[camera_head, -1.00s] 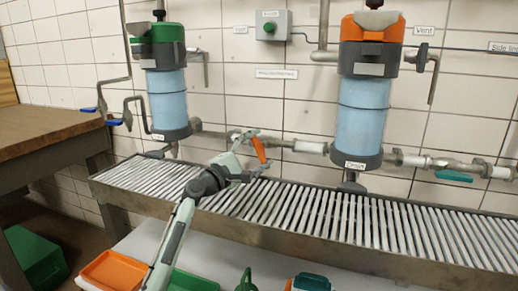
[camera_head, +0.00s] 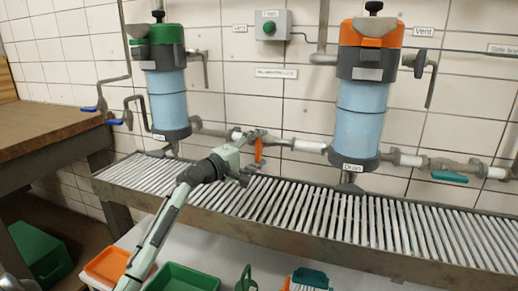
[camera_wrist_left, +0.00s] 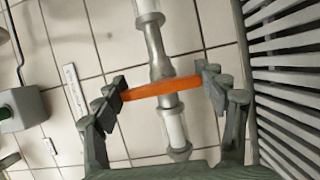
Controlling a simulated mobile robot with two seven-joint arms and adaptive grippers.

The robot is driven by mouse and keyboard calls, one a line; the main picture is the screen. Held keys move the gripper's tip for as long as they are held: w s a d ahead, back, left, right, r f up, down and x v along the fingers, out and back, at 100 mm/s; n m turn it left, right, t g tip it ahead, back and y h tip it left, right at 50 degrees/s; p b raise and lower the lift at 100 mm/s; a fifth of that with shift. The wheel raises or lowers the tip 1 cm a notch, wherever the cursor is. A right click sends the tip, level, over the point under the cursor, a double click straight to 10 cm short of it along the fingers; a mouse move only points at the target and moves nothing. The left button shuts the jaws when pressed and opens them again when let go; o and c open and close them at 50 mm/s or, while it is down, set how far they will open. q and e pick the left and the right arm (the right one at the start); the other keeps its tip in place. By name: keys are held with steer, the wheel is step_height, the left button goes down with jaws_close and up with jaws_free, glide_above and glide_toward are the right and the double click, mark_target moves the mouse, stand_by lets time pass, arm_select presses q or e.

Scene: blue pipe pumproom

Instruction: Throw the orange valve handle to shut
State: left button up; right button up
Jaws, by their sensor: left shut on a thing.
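The orange valve handle (camera_head: 258,150) is on the horizontal grey pipe between the two blue filter housings. In the head view it hangs almost straight down. In the left wrist view the handle (camera_wrist_left: 162,88) lies crosswise to the pipe (camera_wrist_left: 158,50). My left gripper (camera_head: 251,158) is at the handle, above the grating. In the left wrist view the fingers of the left gripper (camera_wrist_left: 163,80) sit at both ends of the handle, shut on it. The valve body is partly hidden behind the handle and gripper. My right gripper is not in view.
A slatted grating (camera_head: 320,215) runs below the pipe. The orange-topped housing (camera_head: 360,115) and green-topped housing (camera_head: 168,100) stand either side. A teal handle (camera_head: 450,176) is on the pipe at right. Green (camera_head: 185,275) and orange (camera_head: 108,264) trays lie below the grating.

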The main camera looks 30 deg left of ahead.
arm_select(q)
steer(key=shift+r, duration=0.1)
steer(key=o, duration=1.2)
steer(key=shift+c, duration=0.2)
steer(key=shift+s+a, duration=0.1)
steer(key=shift+s, duration=0.1)
steer(key=s+a, duration=0.1)
steer(key=s, duration=1)
steer(key=shift+s+a, duration=0.25)
steer(key=shift+a, duration=0.15)
steer(key=shift+s, duration=0.1)
